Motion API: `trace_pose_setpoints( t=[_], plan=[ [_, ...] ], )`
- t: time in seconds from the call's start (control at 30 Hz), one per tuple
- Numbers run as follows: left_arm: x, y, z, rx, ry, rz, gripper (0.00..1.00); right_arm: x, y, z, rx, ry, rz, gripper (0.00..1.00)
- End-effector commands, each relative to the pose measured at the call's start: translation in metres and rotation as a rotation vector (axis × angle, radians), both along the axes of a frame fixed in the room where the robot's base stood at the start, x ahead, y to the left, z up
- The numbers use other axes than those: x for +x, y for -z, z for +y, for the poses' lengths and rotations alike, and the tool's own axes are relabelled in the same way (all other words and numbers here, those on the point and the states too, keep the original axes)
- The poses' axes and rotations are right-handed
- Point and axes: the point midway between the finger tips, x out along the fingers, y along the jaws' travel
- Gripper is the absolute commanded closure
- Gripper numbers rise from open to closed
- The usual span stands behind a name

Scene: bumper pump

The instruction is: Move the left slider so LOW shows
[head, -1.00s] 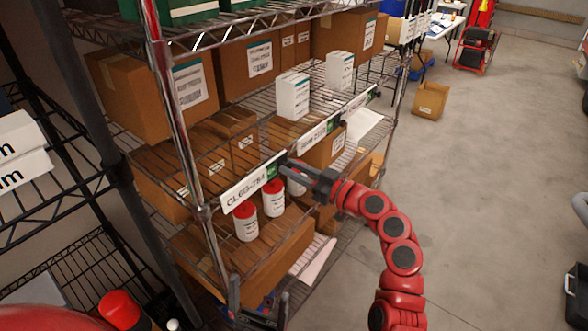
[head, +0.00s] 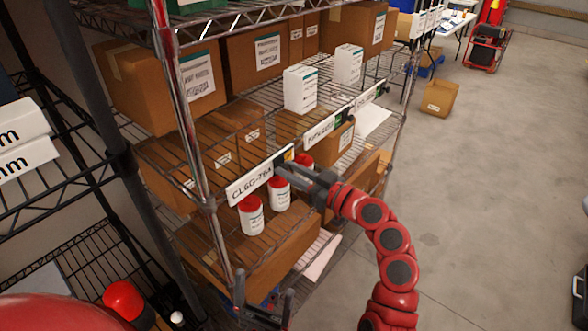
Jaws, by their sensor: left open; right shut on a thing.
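The left shelf label (head: 249,187), white with dark lettering, is on the front edge of the middle shelf. At its right end a small yellow and green patch (head: 289,156) shows; I cannot read any word on it. My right gripper (head: 281,166) is at this end, shut on what appears to be the slider, which its dark fingers mostly hide. My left gripper (head: 265,305) is open and empty, low in front of the shelf. Two more labels, the middle one (head: 319,132) and the right one (head: 363,100), are farther along, each with a dark green end.
White bottles with red caps (head: 251,215) stand just below the left label, one partly behind my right gripper. Cardboard boxes (head: 190,80) and two white cartons (head: 300,90) fill the shelf above. A metal post (head: 183,110) stands at the left.

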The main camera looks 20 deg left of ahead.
Motion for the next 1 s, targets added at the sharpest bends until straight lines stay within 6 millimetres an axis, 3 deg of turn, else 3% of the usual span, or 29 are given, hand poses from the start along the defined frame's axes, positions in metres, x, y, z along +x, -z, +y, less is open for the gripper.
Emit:
trace_pose_setpoints(
  t=[0.13, 0.17, 0.3, 0.73, 0.87, 1.0],
  plan=[
    [0.000, 0.000, 0.000, 0.000, 0.000, 0.000, 0.00, -0.002, 0.003, 0.002, -0.003, -0.007, 0.005, 1.00],
    [0.000, 0.000, 0.000, 0.000, 0.000, 0.000, 0.00, -0.002, 0.003, 0.002, -0.003, -0.007, 0.005, 0.67],
    [0.000, 0.000, 0.000, 0.000, 0.000, 0.000, 0.00, -0.001, 0.003, 0.001, -0.002, -0.006, 0.005, 0.42],
    [0.000, 0.005, 0.000, 0.000, 0.000, 0.000, 0.00, -0.003, 0.003, -0.009, -0.001, -0.002, 0.001, 0.41],
    [0.000, 0.015, 0.000, 0.000, 0.000, 0.000, 0.00, -0.010, 0.005, -0.030, 0.000, 0.001, -0.001, 0.41],
    [0.000, 0.030, 0.000, 0.000, 0.000, 0.000, 0.00, -0.023, 0.007, -0.066, 0.000, 0.004, 0.000, 0.41]
  ],
)
